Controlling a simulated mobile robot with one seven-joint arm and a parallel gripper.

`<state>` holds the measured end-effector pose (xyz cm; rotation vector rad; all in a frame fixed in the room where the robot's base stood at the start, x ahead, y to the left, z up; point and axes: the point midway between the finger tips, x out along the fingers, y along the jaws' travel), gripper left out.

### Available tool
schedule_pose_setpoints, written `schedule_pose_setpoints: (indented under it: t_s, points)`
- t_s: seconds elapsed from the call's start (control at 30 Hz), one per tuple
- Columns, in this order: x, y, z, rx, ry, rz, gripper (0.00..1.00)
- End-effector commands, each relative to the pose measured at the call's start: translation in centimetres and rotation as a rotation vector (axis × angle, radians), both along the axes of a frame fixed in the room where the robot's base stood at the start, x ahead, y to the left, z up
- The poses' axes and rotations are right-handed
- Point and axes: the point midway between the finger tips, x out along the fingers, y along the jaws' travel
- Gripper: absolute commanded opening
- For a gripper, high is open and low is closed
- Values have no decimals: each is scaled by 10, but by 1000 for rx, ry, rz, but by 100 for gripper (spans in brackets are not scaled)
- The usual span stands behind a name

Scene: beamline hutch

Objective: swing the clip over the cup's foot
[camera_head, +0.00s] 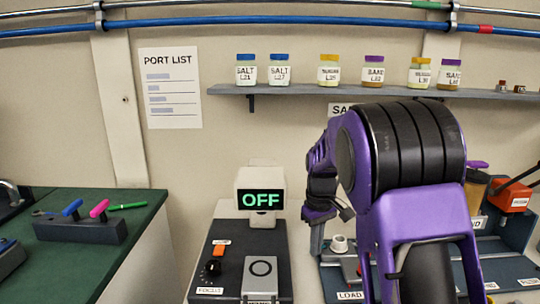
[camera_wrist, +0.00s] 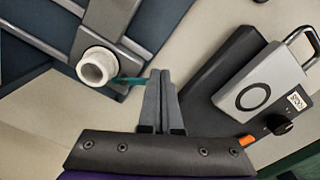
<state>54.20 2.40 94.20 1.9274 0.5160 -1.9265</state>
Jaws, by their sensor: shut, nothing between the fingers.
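A small white cup (camera_wrist: 97,68) sits at a grey bar on the dark fixture in the wrist view. It also shows in the head view (camera_head: 339,244) beside my gripper. A thin teal strip (camera_wrist: 132,81), which looks like the clip, reaches from the cup's lower right side towards my fingers. I cannot tell whether it lies over the cup's foot. My gripper (camera_wrist: 160,74) is shut and empty, with its fingertips just right of the strip. Whether they touch it is unclear. In the head view the gripper (camera_head: 316,248) points down left of the cup, partly hidden by my arm.
A dark box (camera_head: 250,264) with a grey hasp-like plate, a knob and an orange switch stands left of the gripper. An OFF display (camera_head: 261,197) stands behind it. A shelf (camera_head: 300,91) of jars hangs above. A green bench (camera_head: 100,255) is at far left.

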Motion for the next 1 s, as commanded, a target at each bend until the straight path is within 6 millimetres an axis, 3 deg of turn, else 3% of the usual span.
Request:
schedule_pose_setpoints:
  t_s: [1.0]
  points:
    - [11,10,0,0,0,0,0]
